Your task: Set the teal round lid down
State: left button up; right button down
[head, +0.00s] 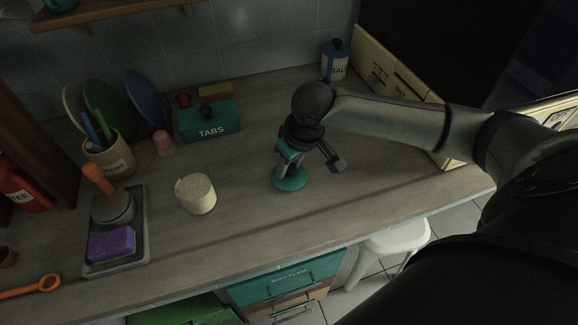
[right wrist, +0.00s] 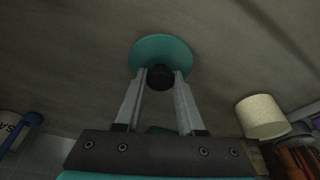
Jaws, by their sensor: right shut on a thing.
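The teal round lid (head: 290,183) is low over the clear middle of the counter, roughly level. It also shows in the right wrist view (right wrist: 160,48), with a dark knob (right wrist: 160,78) in its centre. My right gripper (right wrist: 160,73) has its two fingers on either side of that knob and is shut on it. In the head view the right gripper (head: 287,168) points down from above the lid. I cannot tell whether the lid touches the counter. My left gripper is not in view.
A cream cylinder (head: 197,194) stands left of the lid. A teal TABS box (head: 209,124) and a salt bottle (head: 335,64) stand behind. A grey tray (head: 141,232) with a purple sponge (head: 111,243) is at left. The counter (head: 370,185) is free right of the lid.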

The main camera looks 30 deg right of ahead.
aim_at(299, 185)
jog(key=c, duration=0.5)
grip_release()
jog(key=p+v, duration=0.4)
jog(key=v, duration=0.8)
jog(key=shift+r, duration=0.15)
